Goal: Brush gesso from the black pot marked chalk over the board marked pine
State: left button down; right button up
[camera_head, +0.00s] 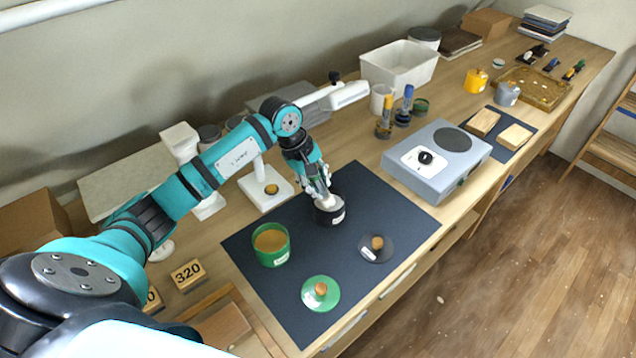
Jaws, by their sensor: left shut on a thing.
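The black pot (330,216) stands on the dark mat (360,190), with a pale label on its front and whitish contents at its mouth. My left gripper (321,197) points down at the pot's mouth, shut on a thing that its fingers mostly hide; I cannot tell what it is. A dark round lid (376,254) with a wooden knob lies on the mat to the pot's right. Two pale wooden boards (482,123) (515,137) lie on a small dark mat at right; I cannot read their markings. My right gripper is not in view.
A green pot (271,246) with amber contents and its green lid (320,294) are on the mat. A grey hotplate (436,166) stands between the mat and boards. Cups with blue and yellow handles (404,106) stand behind. The mat's right part is clear.

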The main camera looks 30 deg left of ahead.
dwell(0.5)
pick_arm(q)
jog(key=shift+r+p, duration=1.5)
jog(key=shift+r, duration=1.95)
